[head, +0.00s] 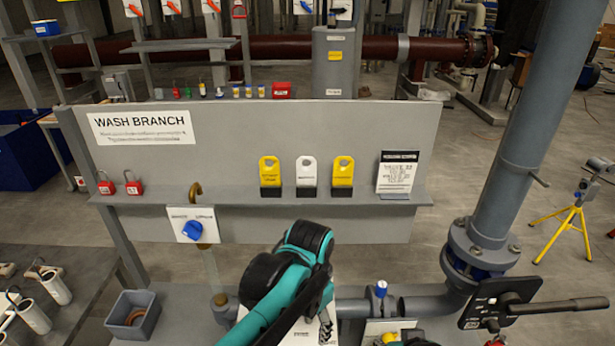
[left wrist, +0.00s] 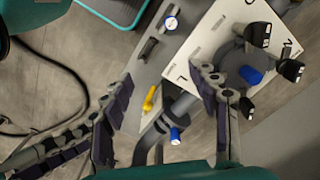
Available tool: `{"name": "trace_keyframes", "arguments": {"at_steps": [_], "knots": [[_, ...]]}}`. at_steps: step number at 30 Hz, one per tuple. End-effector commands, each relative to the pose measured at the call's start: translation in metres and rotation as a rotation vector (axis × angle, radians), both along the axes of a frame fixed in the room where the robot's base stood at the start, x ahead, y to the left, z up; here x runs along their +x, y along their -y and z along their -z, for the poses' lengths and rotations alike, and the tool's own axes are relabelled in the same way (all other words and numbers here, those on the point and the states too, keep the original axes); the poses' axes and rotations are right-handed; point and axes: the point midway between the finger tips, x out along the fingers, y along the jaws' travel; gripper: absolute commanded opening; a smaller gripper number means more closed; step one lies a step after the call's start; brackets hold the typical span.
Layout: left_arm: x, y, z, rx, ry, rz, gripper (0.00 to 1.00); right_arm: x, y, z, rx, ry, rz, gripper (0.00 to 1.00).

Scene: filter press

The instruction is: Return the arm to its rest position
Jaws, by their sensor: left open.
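My left arm (head: 290,275) is teal and black and reaches over the bench in the lower middle of the head view. My left gripper (head: 325,326) is mostly hidden under that arm there. In the left wrist view the left gripper (left wrist: 160,92) has its fingers wide apart with nothing between them. Beyond the fingers are a yellow handle (left wrist: 150,98), a blue knob (left wrist: 176,135) and a white plate (left wrist: 225,40) with black-tipped handles around a hub. My right gripper cannot be made out in either view.
A grey panel (head: 270,128) with yellow and white tags stands behind the arm. A thick grey pipe (head: 530,110) rises at the right, beside a black long-handled lever (head: 550,306). A grey bin (head: 134,314) sits at the left. A yellow tripod (head: 572,215) stands on the floor.

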Motion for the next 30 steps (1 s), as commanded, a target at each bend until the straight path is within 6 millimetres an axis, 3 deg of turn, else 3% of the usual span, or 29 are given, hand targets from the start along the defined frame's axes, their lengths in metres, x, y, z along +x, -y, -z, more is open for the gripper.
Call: {"name": "trace_keyframes", "arguments": {"at_steps": [8,17,23,30], "knots": [[-0.002,-0.02,0.014,-0.023,0.048,-0.068,0.6,0.0,0.0,0.017,0.0,0.0,0.0,0.4],[-0.008,-0.059,0.042,-0.071,0.154,-0.213,0.6,0.0,0.0,0.048,0.0,0.0,0.0,0.4],[-0.019,-0.099,0.078,-0.121,0.275,-0.373,0.6,0.0,0.0,0.084,0.0,0.0,0.0,0.4],[-0.041,-0.16,0.144,-0.202,0.489,-0.637,0.6,0.0,0.0,0.14,0.0,0.0,0.0,0.4]]}}
